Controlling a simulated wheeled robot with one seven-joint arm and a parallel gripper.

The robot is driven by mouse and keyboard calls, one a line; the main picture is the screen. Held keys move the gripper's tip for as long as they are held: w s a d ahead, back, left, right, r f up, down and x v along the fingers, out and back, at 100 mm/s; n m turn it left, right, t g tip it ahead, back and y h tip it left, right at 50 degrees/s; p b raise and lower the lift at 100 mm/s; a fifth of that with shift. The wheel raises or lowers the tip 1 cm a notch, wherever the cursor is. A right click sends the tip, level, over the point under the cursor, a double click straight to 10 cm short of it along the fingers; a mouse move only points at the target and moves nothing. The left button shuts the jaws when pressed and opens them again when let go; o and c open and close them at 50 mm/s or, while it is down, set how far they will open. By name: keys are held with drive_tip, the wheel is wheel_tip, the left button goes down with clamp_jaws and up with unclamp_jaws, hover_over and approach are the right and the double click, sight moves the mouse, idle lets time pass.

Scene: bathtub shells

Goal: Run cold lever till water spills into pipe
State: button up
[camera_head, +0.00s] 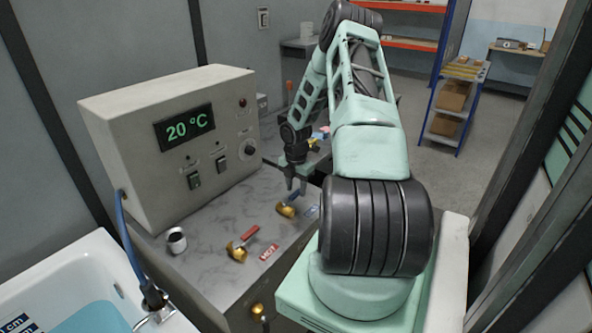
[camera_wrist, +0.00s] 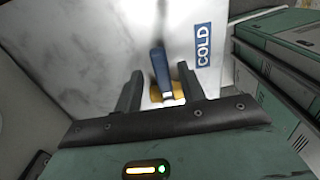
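The cold lever is a blue handle (camera_wrist: 160,68) on a brass valve (camera_head: 286,210), beside a blue COLD label (camera_wrist: 203,46). My gripper (camera_head: 293,182) is just above the cold valve in the head view. In the wrist view my gripper (camera_wrist: 160,90) has its two fingers apart, with the blue handle between them and a gap on each side. The bathtub (camera_head: 75,268) at lower left holds blue water at its bottom edge of view. A blue hose (camera_head: 128,235) runs down to a fitting at the tub rim (camera_head: 155,298). No spilling water or receiving pipe is clearly visible.
A control box (camera_head: 165,150) reading 20 °C stands on the grey counter (camera_head: 215,225). The red hot lever (camera_head: 249,235) with its HOT label (camera_head: 268,252) is left of the cold valve. A small white cup (camera_head: 176,240) stands near the tub.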

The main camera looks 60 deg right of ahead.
sight(296, 192)
wheel_tip(296, 192, up, 17)
drive_tip(key=b, duration=0.3)
drive_tip(key=shift+f, duration=0.15)
idle(0.4)
drive_tip(key=w+a+r+m+b, duration=0.1)
drive_tip(key=w+a, duration=0.3)
drive_tip(key=a, duration=0.6)
drive_tip(key=w+a+b, duration=0.1)
drive_tip(key=w+a, duration=0.3)
drive_tip(key=a, duration=0.6)
drive_tip(key=s+a+m+b, duration=0.1)
drive_tip(key=a+m, duration=0.1)
drive_tip(key=a, duration=1.3)
drive_tip(key=s+a+m+b, duration=0.1)
drive_tip(key=s+a, duration=0.4)
drive_tip(key=a, duration=0.3)
drive_tip(key=s+a+m+b, duration=0.1)
drive_tip(key=s+a+m, duration=0.1)
drive_tip(key=s+a, duration=0.4)
drive_tip(key=s+a+f+m+b, duration=0.1)
drive_tip(key=s+a+m, duration=0.1)
drive_tip(key=s+a, duration=0.6)
drive_tip(key=s, duration=0.2)
drive_tip(key=shift+s+m+y, duration=0.3)
drive_tip(key=shift+s+m, duration=0.05)
drive_tip(key=shift+m, duration=0.05)
drive_tip(key=shift+f, duration=0.1)
